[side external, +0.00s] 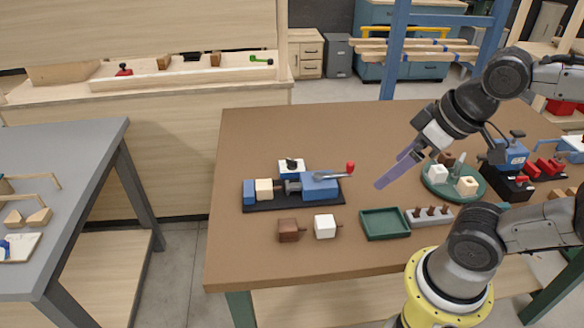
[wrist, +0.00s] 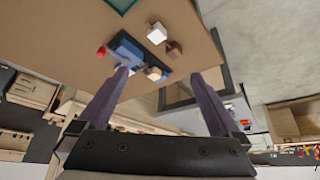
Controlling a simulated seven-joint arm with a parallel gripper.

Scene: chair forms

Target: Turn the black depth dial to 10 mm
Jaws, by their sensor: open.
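The black depth dial (side external: 291,164) sits on a white housing (side external: 285,173) at the back of a blue clamping fixture (side external: 319,185). Its scale and setting are too small to read. The fixture stands on a black base and has a lever with a red knob (side external: 350,167). A pale wooden block (side external: 264,189) sits in it. My gripper (side external: 386,178), with purple fingers, hangs above the table to the right of the fixture, apart from it. In the wrist view my gripper (wrist: 160,75) is open and empty. The fixture (wrist: 128,50) shows there partly behind one finger; I cannot make out the dial.
A brown block (side external: 288,230) and a white block (side external: 325,226) lie in front of the fixture. A green tray (side external: 385,223), a grey peg holder (side external: 430,216) and a round green plate (side external: 440,190) with blocks stand to the right. The brown table (side external: 300,130) is clear behind the fixture.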

